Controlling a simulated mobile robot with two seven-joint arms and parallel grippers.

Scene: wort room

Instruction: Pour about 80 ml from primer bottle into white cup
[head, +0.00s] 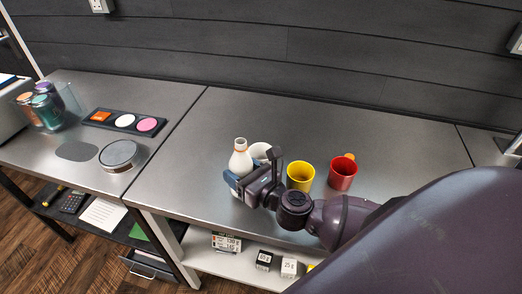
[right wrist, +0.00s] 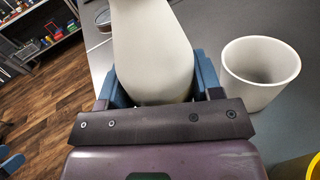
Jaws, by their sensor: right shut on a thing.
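The primer bottle (head: 241,160) is pale and rounded with a narrow neck and an orange-brown ring near its mouth. It is upright at the front of the middle table. My right gripper (head: 233,181) is shut around its body, and the bottle fills the right wrist view (right wrist: 152,50) between the blue fingers. The white cup (head: 261,151) stands upright just right of the bottle, partly behind my gripper. In the right wrist view the cup (right wrist: 262,70) is apart from the bottle, and its visible inside looks empty. A blue part at that view's left edge may be my left gripper.
A yellow cup (head: 300,176) and a red cup (head: 342,173) stand right of the white cup, near my right arm. An orange item shows behind the red cup. The left table holds jars (head: 46,108), a palette tray (head: 124,122) and a round tin (head: 118,155). The table behind is clear.

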